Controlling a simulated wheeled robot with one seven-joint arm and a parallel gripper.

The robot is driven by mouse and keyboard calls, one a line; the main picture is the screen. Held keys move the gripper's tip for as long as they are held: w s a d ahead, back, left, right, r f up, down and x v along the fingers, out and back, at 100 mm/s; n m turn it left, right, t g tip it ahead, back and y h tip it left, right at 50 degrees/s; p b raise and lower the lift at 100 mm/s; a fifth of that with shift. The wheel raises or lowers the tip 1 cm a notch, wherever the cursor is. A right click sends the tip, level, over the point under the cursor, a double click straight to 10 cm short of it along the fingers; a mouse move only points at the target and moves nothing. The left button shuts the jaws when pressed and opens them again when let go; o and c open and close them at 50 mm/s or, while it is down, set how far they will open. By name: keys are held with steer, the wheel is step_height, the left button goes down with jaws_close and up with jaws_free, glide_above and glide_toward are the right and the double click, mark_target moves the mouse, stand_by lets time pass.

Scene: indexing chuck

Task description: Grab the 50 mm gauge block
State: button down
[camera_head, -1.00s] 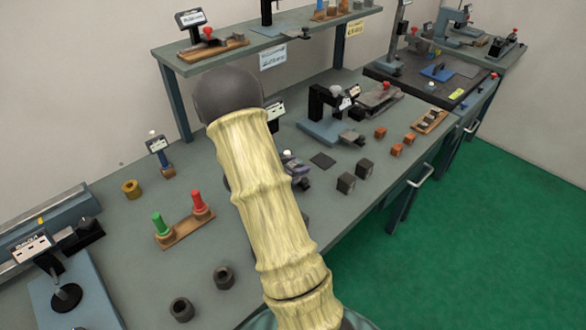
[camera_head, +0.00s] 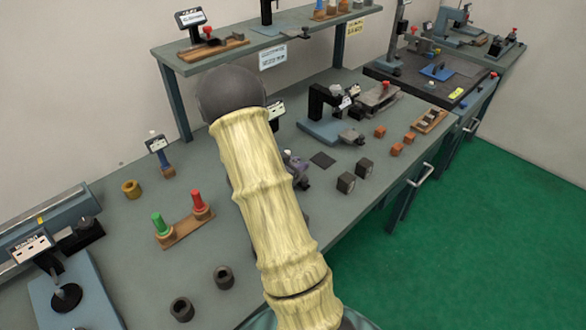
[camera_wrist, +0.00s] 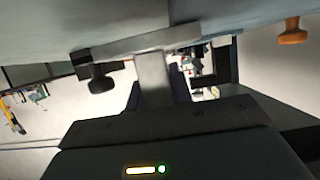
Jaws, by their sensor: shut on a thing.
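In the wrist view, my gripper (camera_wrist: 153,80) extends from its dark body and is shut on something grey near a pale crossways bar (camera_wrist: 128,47). I cannot read a size on it or tell its full shape, so I cannot confirm that it is the 50 mm gauge block. In the head view, my own pale, ribbed arm hides the gripper and what it holds. A wooden tray (camera_head: 442,116) with several small metal blocks lies at the right end of the nearer bench; their sizes are unreadable.
The bench (camera_head: 240,235) holds a red and green plug stand (camera_head: 185,228), dark cubes (camera_head: 346,183), orange cubes (camera_head: 397,149) and dark rings (camera_head: 223,277). A shelf (camera_head: 310,35) stands behind. In the wrist view, a dark knob (camera_wrist: 101,80) is close to the gripper.

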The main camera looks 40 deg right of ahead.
mark_target(295, 161)
steer(key=shift+r, duration=0.9)
steer(key=shift+a+r, duration=0.35)
steer(key=shift+r, duration=0.55)
steer(key=s+a+b, duration=0.1)
steer(key=a, duration=1.6)
steer(key=shift+s+a, duration=0.15)
steer(key=shift+s, duration=0.1)
steer(key=shift+w+r, duration=0.1)
steer(key=shift+w, duration=0.05)
